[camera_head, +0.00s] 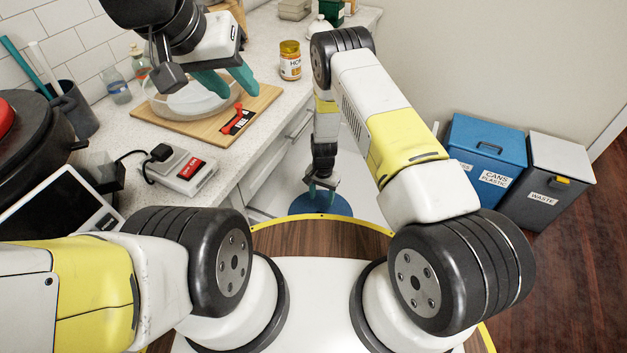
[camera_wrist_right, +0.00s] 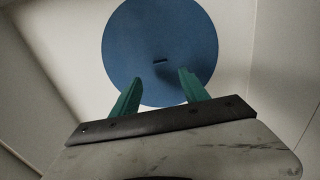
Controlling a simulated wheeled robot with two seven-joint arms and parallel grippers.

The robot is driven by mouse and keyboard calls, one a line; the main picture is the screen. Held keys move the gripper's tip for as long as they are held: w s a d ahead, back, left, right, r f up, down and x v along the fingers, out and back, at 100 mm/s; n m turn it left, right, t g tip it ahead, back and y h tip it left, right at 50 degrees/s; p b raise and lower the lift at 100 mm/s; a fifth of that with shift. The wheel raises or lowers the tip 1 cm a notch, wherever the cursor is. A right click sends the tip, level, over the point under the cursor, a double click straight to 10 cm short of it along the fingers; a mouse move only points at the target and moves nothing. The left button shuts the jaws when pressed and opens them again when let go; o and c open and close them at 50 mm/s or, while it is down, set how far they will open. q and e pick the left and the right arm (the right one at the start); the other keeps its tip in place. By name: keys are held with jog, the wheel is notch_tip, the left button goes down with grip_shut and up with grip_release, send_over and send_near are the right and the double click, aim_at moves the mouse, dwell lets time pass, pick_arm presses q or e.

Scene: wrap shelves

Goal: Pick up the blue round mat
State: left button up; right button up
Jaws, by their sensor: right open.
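The blue round mat (camera_head: 334,205) lies low on a white surface, beyond the wooden edge of my base in the head view. In the right wrist view the mat (camera_wrist_right: 160,30) is a flat blue disc with a small dark mark near its middle. My right gripper (camera_head: 320,192) is above the mat, pointing down, and hides part of it. In the right wrist view its green fingers (camera_wrist_right: 158,79) are apart, with nothing between them, and overlap the mat's near edge. My left gripper (camera_head: 228,82) is over the counter, its teal fingers apart and empty.
The counter holds a wooden board (camera_head: 190,127) with a glass bowl (camera_head: 185,100), a honey jar (camera_head: 290,62) and a scale-like device (camera_head: 182,172). Blue (camera_head: 487,150) and grey (camera_head: 548,175) bins stand at right. White walls (camera_wrist_right: 45,75) surround the mat's surface.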

aim_at(320, 211)
jog(key=f, duration=0.8)
jog(key=shift+s+a+f, duration=0.1)
jog(key=shift+s+a, duration=0.05)
jog(key=shift+s, duration=0.05)
grip_shut()
